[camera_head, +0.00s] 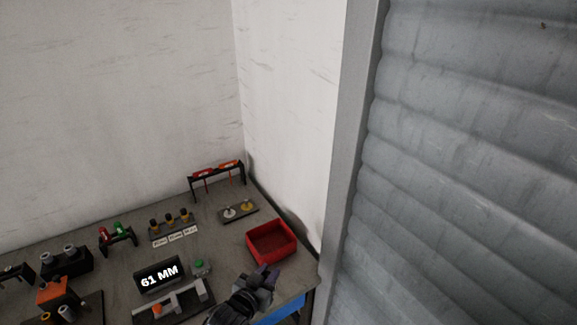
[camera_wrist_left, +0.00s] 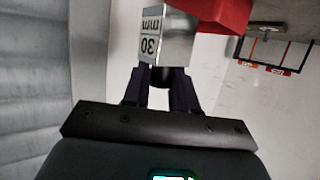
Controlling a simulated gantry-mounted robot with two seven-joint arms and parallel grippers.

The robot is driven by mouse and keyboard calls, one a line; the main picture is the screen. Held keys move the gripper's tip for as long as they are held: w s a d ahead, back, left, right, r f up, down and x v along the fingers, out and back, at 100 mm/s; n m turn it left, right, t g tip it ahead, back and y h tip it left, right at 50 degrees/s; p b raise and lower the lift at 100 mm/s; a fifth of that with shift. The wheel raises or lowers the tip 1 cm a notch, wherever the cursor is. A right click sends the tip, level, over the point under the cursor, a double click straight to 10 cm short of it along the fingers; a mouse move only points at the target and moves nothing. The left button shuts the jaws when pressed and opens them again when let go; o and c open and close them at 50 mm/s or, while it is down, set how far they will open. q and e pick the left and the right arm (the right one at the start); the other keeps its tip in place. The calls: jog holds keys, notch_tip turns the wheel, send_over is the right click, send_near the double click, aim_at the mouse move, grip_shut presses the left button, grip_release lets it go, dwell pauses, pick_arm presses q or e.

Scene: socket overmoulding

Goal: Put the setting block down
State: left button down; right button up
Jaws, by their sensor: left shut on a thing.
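The setting block (camera_wrist_left: 176,46) is a grey metal block with a white label reading "30 MM", upside down in the left wrist view. My left gripper (camera_wrist_left: 162,78) is shut on it, with the two dark fingers at its near end. In the head view my left gripper (camera_head: 258,283) is at the front right of the bench, just in front of the red tray (camera_head: 271,258). The block is hard to tell from the gripper there. My right gripper is not in view.
A gauge with a "61 MM" display (camera_head: 160,277) stands left of the gripper. Behind are a plate with two round pieces (camera_head: 239,212), a rack with red and orange tools (camera_head: 217,172) and a row of dark-and-yellow pieces (camera_head: 171,222).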

pick_arm(q)
jog(key=s+f, duration=0.4)
jog(key=f, duration=0.1)
jog(key=s+a+r+n+y, duration=0.3)
jog(key=s+a, duration=0.4)
jog(key=s, duration=0.2)
jog(key=s+a+r+n+t+y, duration=0.1)
jog(key=s+a+r+y, duration=0.1)
jog(key=a+r, duration=0.5)
notch_tip(320, 180, up, 20)
jog(key=s+d+p, duration=0.1)
jog(key=s+p, duration=0.1)
jog(key=p, duration=2.7)
jog(key=shift+d, duration=0.3)
